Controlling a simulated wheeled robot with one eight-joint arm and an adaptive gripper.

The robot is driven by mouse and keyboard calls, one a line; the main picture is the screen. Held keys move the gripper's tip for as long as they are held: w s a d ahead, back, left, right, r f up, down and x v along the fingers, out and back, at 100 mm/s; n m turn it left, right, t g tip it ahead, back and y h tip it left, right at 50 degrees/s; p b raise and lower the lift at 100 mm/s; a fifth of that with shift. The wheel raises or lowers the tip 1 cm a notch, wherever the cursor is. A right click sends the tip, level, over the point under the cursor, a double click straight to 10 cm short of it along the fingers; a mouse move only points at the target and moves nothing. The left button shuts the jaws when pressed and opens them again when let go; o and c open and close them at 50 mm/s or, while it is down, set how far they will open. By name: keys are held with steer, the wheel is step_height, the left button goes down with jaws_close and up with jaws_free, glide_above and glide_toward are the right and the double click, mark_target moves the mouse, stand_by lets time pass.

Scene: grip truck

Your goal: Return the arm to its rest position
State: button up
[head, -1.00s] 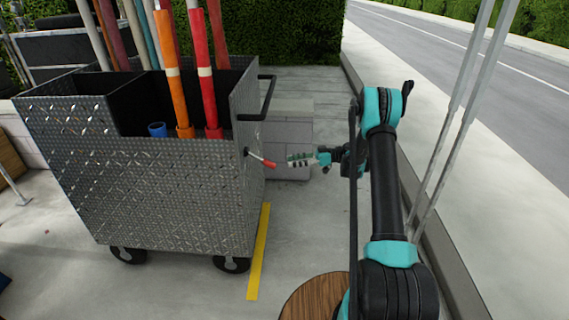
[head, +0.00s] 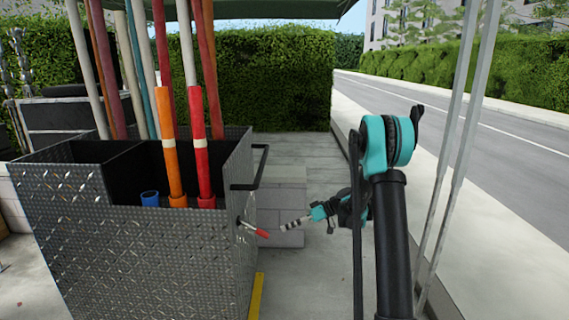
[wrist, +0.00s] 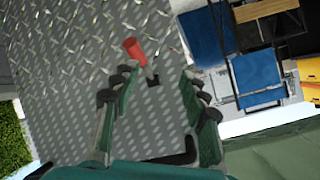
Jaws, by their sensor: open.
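My gripper (head: 296,223) is open and empty in the head view, a short gap to the right of the cart's side. In the wrist view my gripper (wrist: 155,92) shows its two fingers spread apart. A small lever with a red handle (head: 262,233) sticks out from the cart's side near the fingertips. The red handle (wrist: 134,48) lies ahead of the fingers in the wrist view, apart from them. My arm reaches forward from the lower right of the head view.
The diamond-plate cart (head: 140,260) holds several upright poles and has a black push handle (head: 262,165). A grey block (head: 283,190) stands behind my gripper. Metal posts (head: 455,150) rise to the right of my arm. Bare paving lies beyond the block.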

steer(key=s+d+m+t+h, duration=0.1)
steer(key=s+d+m+h, duration=0.3)
steer(key=s, duration=0.7)
steer(key=s+d+m+t+h, duration=0.1)
steer(key=s+d+m+h, duration=0.2)
steer(key=s+d, duration=0.4)
steer(key=s+d+m+t+h, duration=0.2)
steer(key=s+d+m+h, duration=0.2)
steer(key=s, duration=1.2)
steer(key=shift+d+f+m+h, duration=0.2)
steer(key=shift+d+m+h, duration=0.1)
steer(key=shift+d+h, duration=0.5)
